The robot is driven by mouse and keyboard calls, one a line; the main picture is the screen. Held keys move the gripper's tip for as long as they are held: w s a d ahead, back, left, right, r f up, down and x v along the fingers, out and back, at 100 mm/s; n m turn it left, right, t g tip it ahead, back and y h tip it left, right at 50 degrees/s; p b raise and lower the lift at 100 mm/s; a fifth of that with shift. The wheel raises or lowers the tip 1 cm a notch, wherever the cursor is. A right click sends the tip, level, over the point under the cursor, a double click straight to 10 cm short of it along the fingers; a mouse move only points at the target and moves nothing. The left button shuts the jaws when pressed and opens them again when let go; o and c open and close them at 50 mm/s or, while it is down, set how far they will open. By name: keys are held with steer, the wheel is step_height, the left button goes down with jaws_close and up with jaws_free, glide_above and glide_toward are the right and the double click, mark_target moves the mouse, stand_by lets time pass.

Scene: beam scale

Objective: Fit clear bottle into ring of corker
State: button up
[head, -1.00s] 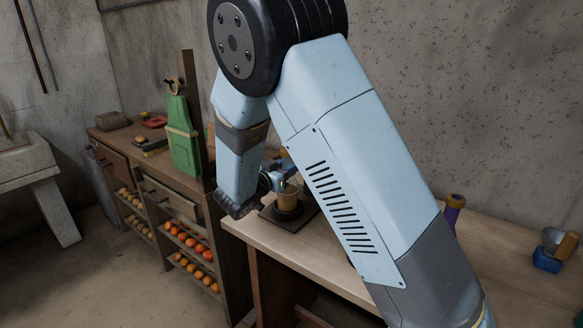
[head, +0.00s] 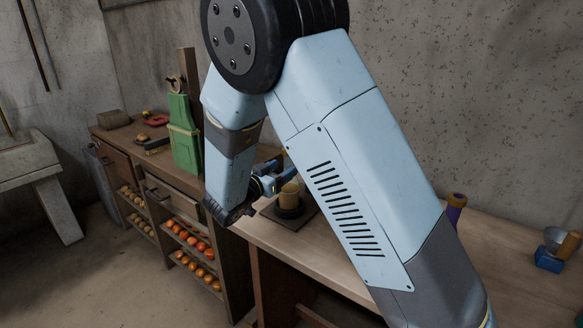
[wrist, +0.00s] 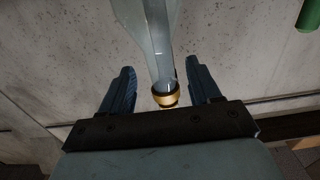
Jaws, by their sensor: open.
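In the wrist view, my gripper (wrist: 160,90) is open, with one dark finger at each side. A clear, greyish bottle shape (wrist: 150,35) runs down from the top edge and narrows toward the space between the fingers. A gold ring (wrist: 165,95) sits at its narrow end, close to the gripper's palm. A gap shows between each finger and the ring. I cannot tell whether the ring belongs to the bottle or the corker. In the head view, my gripper (head: 274,182) is beside a yellowish cup-like part (head: 289,195) on a dark round base; the clear bottle cannot be made out there.
A dark square board (head: 306,213) lies under the round base on the wooden bench (head: 275,242). A purple object (head: 456,208) and a blue-based bowl (head: 550,258) are at right. My arm hides the bench's middle.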

steer(key=v, duration=0.8)
